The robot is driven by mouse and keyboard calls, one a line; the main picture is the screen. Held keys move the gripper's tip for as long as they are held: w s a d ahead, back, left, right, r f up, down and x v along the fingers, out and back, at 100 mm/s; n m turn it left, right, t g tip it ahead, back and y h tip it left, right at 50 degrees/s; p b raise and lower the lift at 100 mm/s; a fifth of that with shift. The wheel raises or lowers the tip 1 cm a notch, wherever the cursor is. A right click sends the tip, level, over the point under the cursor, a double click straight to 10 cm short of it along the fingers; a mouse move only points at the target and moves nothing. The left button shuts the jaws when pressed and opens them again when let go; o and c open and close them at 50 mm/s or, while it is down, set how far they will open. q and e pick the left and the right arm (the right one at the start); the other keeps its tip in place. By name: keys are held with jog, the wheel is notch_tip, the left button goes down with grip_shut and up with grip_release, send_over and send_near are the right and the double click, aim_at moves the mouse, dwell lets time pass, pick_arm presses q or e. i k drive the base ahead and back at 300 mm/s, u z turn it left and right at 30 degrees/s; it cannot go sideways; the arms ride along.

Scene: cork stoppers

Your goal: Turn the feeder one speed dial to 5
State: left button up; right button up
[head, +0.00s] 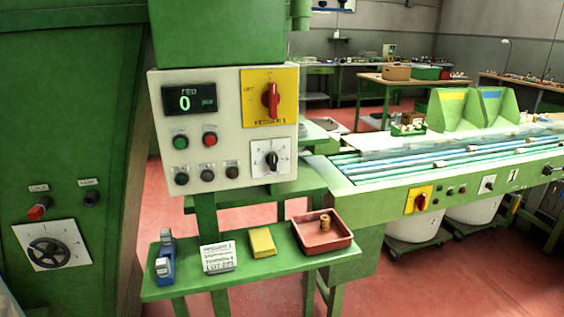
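A white control panel (223,178) stands in the middle, with a yellow plate that seems to be lettered for feeder 1. On the panel's lower right, a small black dial knob (272,161) sits on a white scale plate (258,170). Its marks are too small to read, and I cannot tell the exact setting. Above it is a red rotary switch (271,98) on the yellow plate. A dark display (190,98) shows a green 0. Neither of my grippers is in view, and nothing touches the dial.
A green shelf (190,286) below the panel holds a blue dispenser (165,262), a label card (218,256), a yellow block (262,242) and a red-brown tray (325,243). A green machine with a larger black dial (49,252) stands left. A conveyor (400,172) stands right.

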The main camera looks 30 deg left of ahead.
aim_at(271, 159)
jog(key=u, duration=1.2)
jog(key=i, duration=0.65)
jog(key=z, duration=0.9)
